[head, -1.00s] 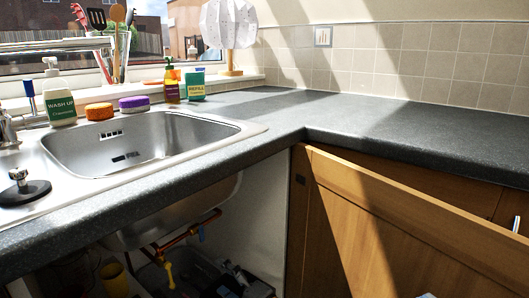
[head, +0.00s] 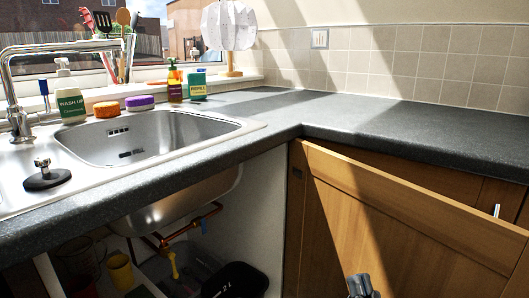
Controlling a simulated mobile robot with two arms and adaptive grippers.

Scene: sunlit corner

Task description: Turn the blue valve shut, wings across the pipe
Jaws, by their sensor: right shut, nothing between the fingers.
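The blue valve (head: 204,227) is a small blue piece on the copper pipe (head: 188,228) under the sink. Its visible part hangs downward from the sloping pipe; it is too small to tell exactly how the wings lie. My right gripper (head: 362,287) is dark, shut and empty at the bottom edge, in front of the wooden cabinet door. It is well to the right of the valve and apart from it. My left gripper is not in view.
A yellow piece (head: 173,265) hangs lower on the pipework. A black container (head: 236,281) and a yellow cup (head: 119,270) stand in the open cupboard. The steel sink bowl (head: 170,206) and worktop (head: 278,141) overhang it. The wooden door (head: 400,215) bounds the right.

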